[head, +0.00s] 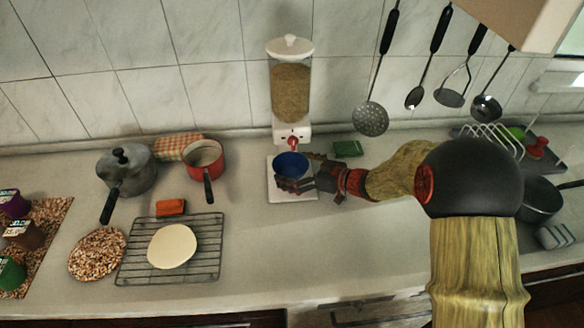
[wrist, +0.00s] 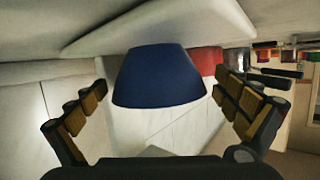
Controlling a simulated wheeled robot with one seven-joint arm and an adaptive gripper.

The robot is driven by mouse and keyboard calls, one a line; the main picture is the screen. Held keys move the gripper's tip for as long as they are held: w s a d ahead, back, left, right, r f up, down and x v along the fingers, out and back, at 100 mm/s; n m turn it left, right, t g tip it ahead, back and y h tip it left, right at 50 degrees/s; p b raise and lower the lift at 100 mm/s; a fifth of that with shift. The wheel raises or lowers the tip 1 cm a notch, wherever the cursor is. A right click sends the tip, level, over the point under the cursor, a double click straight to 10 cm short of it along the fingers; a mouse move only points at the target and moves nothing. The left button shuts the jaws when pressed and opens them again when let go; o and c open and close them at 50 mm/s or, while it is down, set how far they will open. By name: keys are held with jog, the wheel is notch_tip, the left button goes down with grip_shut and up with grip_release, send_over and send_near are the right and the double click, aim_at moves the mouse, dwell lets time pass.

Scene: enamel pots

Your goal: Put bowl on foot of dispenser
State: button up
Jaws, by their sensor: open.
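The dark blue bowl (head: 291,163) is upright over the white foot (head: 276,193) of the dispenser (head: 291,92), just below its red spout. It appears to rest on the foot. In the wrist view, which looks upside down, the bowl (wrist: 160,78) is in the middle, against the white foot (wrist: 215,27). My gripper (head: 296,183) is at the near right side of the bowl in the head view. In the wrist view my gripper (wrist: 165,95) is open, one finger on each side of the bowl, with gaps between fingers and bowl.
A red saucepan (head: 204,160) and a grey pot (head: 126,172) stand left of the dispenser. A green sponge (head: 348,148) lies to its right. A wire rack (head: 190,262) with a pale disc lies at front left. Utensils hang on the right wall. The counter's front middle is clear.

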jog(key=shift+r, duration=0.2)
jog(key=p+v, duration=0.4)
jog(key=v, duration=0.7)
jog(key=shift+r+p, duration=0.1)
jog(key=shift+p, duration=0.3)
jog(key=shift+s+d, duration=0.35)
